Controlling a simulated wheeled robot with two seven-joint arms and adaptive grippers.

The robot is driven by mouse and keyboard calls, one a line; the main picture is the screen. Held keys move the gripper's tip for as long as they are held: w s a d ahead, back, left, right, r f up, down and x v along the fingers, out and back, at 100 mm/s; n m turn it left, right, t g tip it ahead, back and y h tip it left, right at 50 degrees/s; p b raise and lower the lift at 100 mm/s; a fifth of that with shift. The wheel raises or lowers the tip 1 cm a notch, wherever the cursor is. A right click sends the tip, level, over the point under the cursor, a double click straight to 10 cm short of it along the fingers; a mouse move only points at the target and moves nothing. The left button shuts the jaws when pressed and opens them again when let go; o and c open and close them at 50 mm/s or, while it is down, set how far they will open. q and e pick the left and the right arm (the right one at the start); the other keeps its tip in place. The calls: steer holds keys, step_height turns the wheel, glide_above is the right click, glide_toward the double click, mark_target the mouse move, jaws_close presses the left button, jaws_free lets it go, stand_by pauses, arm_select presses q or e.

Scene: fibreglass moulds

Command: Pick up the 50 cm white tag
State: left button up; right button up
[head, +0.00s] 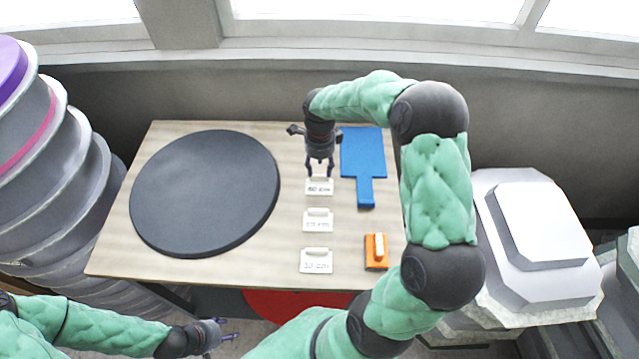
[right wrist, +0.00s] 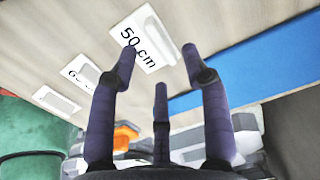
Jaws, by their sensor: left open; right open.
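The 50 cm white tag (head: 319,187) lies on the wooden table, the farthest of three white tags in a column. It also shows in the right wrist view (right wrist: 147,38), with its black lettering and a raised white grip bar. My right gripper (head: 320,174) is open and points down just above this tag, its fingers on either side of it in the right wrist view (right wrist: 159,55). Any gap between fingertips and tag is hard to judge. My left gripper (head: 227,331) is open and empty, low in front of the table.
Two more white tags (head: 318,220) (head: 316,260) lie nearer. A blue paddle-shaped piece (head: 363,152) is close on the right, with an orange-and-white tool (head: 370,258) nearer. A large black disc (head: 205,190) fills the table's left (head: 115,262). Stacked moulds (head: 60,170) stand beside it.

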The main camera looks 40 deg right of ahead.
mark_target(320, 176)
step_height(320, 176, down, 4)
steer(key=shift+f, duration=0.1)
steer(key=shift+a, duration=0.1)
steer(key=shift+c, duration=0.3)
jaws_close()
